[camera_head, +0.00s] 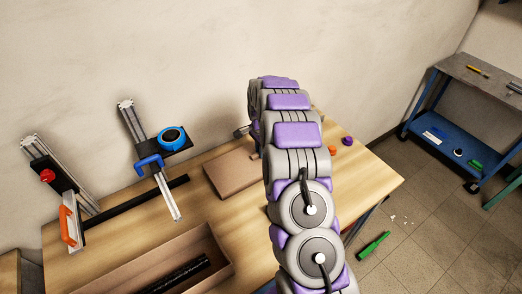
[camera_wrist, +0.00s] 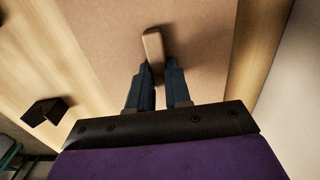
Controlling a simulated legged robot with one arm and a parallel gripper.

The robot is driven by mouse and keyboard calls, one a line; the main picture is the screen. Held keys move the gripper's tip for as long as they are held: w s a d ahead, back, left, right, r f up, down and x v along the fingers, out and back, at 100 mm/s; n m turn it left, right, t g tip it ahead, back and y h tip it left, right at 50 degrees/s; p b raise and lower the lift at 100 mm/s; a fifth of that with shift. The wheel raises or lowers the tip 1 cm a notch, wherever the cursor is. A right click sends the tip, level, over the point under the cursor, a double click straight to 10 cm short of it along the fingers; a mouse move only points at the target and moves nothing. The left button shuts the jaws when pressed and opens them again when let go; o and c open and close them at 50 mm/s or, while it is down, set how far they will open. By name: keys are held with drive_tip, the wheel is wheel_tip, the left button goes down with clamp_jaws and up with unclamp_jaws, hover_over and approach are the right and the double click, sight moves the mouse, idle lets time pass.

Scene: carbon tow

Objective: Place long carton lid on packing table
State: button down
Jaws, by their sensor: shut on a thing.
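The long carton lid (camera_head: 232,174) is a flat brown cardboard panel over the wooden packing table (camera_head: 372,186), behind the open carton. In the wrist view the lid (camera_wrist: 205,45) fills the middle, with a tan raised grip (camera_wrist: 153,45) on it. My gripper (camera_wrist: 158,66) is shut on this grip, its two dark fingers on either side. In the head view my arm hides the gripper and the lid's right end. The lid looks level; I cannot tell whether it touches the tabletop or hangs just above it.
An open carton (camera_head: 218,246) with black rods stands at the front left. A rail with a blue reel (camera_head: 172,138) and a rail with an orange handle (camera_head: 69,226) stand at left. A purple item (camera_head: 347,141) lies right of my arm. A blue cart (camera_head: 450,140) stands far right.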

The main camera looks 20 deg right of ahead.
drive_tip(key=c, duration=1.1)
unclamp_jaws()
drive_tip(key=shift+d, duration=0.1)
drive_tip(key=shift+o, duration=0.2)
wheel_tip(320, 180, up, 12)
drive_tip(key=p, duration=0.2)
